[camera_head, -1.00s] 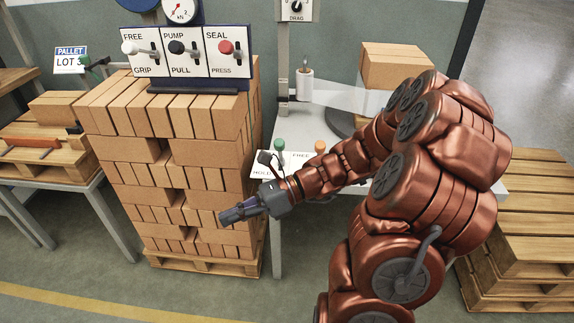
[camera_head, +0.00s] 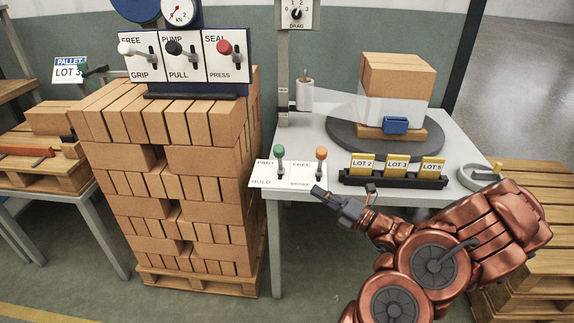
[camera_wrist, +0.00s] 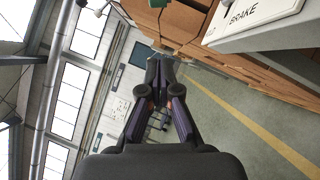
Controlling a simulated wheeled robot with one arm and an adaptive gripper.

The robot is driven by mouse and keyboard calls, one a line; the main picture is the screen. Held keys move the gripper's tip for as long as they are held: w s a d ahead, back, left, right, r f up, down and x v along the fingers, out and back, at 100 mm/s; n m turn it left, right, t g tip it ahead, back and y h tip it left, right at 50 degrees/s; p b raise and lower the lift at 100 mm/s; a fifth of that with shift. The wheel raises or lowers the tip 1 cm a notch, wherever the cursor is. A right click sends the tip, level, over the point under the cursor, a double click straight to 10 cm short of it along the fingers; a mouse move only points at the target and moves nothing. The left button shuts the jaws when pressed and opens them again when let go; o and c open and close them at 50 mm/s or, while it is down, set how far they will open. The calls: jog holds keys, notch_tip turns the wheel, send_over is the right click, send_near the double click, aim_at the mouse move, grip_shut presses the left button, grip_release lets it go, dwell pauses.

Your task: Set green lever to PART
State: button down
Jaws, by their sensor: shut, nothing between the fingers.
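The green lever (camera_head: 279,152) stands on a white plate (camera_head: 289,181) at the front left of the table. Its knob is up near the PART label; HOLD is below. I cannot tell surely which setting it is in. My gripper (camera_head: 318,189) is shut and empty, its tips by the plate's front right corner, below the orange lever and right of the green one.
The orange lever (camera_head: 321,154) stands beside the green one, between it and the rack of yellow lot cards (camera_head: 397,166). A turntable (camera_head: 345,137) with a wrapped box is behind. A tall brick stack (camera_head: 130,185) stands left of the table.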

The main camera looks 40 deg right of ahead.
jog(key=d+r+b+x, duration=0.1)
jog(key=d+x, duration=0.1)
jog(key=x, duration=1.1)
jog(key=shift+w+d, duration=0.2)
jog(key=shift+w, duration=0.1)
jog(key=shift+r, duration=0.15)
